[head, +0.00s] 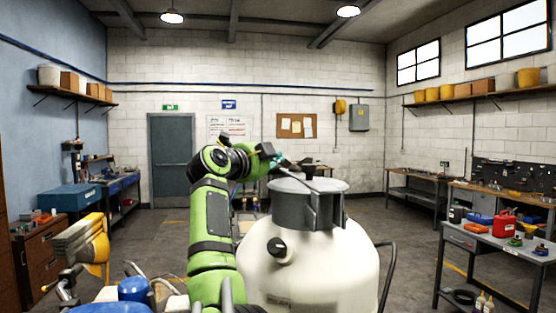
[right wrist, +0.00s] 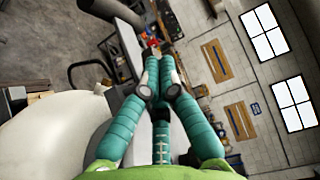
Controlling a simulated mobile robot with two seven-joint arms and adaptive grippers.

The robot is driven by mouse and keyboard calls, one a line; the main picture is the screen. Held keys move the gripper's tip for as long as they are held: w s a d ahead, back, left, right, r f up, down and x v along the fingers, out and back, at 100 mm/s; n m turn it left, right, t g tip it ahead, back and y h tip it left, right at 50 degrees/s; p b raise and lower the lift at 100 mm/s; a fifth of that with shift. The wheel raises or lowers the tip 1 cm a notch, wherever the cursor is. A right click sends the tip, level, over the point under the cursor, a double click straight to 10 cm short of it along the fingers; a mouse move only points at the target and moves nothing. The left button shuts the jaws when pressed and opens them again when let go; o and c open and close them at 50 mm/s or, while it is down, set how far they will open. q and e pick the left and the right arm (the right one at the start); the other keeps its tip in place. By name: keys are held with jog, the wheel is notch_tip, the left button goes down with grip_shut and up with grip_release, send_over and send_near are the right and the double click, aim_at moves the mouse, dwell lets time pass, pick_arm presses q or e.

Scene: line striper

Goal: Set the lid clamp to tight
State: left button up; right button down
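A large cream tank (head: 310,265) stands in the middle of the head view, with a grey lid (head: 300,186) on top. Upright dark grey bracket parts (head: 328,210) stand at the lid's front; I cannot tell how the clamp is set. A black round knob (head: 277,248) sits on the tank's front. My right gripper (head: 280,160) is above the lid's left side, small and partly hidden by my green arm. In the right wrist view its teal fingers (right wrist: 158,75) come together at the tips, with nothing visible between them; the pale tank lies to their left. My left gripper is out of view.
A black handle bar (head: 388,275) rises right of the tank. A yellow part (head: 97,248) and a blue cap (head: 133,289) are at the lower left. A grey table (head: 490,243) with a red can (head: 505,224) stands at right. Floor behind is open.

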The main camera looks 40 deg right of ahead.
jog(key=shift+w+d, duration=0.5)
jog(key=shift+w, duration=0.35)
jog(key=shift+w+d, duration=0.45)
jog(key=shift+w, duration=0.05)
dwell(0.7)
jog(key=v, duration=1.2)
dwell(0.4)
